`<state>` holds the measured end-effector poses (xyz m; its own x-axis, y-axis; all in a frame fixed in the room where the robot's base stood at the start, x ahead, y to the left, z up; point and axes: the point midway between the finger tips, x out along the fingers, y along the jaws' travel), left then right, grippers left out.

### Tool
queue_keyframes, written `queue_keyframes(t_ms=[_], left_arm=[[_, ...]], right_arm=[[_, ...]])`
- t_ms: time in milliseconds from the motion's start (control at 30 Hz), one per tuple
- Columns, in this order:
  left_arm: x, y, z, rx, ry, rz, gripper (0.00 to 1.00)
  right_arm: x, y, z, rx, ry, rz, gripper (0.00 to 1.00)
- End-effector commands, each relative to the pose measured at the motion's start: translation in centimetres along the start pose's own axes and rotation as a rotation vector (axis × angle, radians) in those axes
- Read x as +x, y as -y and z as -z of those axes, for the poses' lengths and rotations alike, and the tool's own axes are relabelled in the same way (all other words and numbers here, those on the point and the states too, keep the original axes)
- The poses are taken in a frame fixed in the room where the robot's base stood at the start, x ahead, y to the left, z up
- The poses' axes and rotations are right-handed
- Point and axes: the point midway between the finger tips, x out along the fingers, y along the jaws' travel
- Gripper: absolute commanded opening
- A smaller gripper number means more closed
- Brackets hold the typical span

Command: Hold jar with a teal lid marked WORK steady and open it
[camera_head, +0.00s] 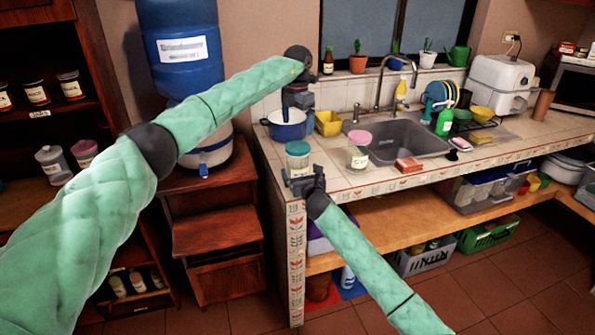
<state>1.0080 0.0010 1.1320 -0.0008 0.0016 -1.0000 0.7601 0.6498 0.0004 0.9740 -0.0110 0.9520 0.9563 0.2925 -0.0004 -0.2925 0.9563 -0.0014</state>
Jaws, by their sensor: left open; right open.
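A clear jar with a teal lid (298,149) stands upright near the left front corner of the tiled counter. Its pale label is too small to read. My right gripper (302,179) is open at the counter's front edge, low in front of this jar, with a finger toward each side. I cannot tell whether the fingers touch the glass. My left gripper (298,104) is open and points down, above and behind the jar, over the blue pot. It is apart from the lid.
A jar with a pink lid (358,150) stands to the right of the teal-lidded one. A blue pot (286,125) and a yellow container (328,122) stand behind. A large blue water bottle (180,48) stands left.

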Motion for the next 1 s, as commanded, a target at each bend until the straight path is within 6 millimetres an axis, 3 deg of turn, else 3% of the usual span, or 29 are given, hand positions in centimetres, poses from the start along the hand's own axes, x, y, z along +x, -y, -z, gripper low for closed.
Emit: queue_keyframes(t_ms=[300, 667, 1000], left_arm=[[0.0, 0.0, 0.0, 0.0, 0.001, 0.001, 0.97], [0.1, 0.0, 0.0, 0.0, 0.001, 0.001, 0.97], [0.0, 0.0, 0.0, 0.0, 0.001, 0.001, 0.97]], right_arm=[[3.2, -0.1, 0.0, 0.001, 0.0, 0.0, 0.97], [3.6, -0.1, 0.0, 0.001, 0.0, -0.001, 0.97], [3.5, -0.1, 0.0, 0.001, 0.0, -0.001, 0.3]])
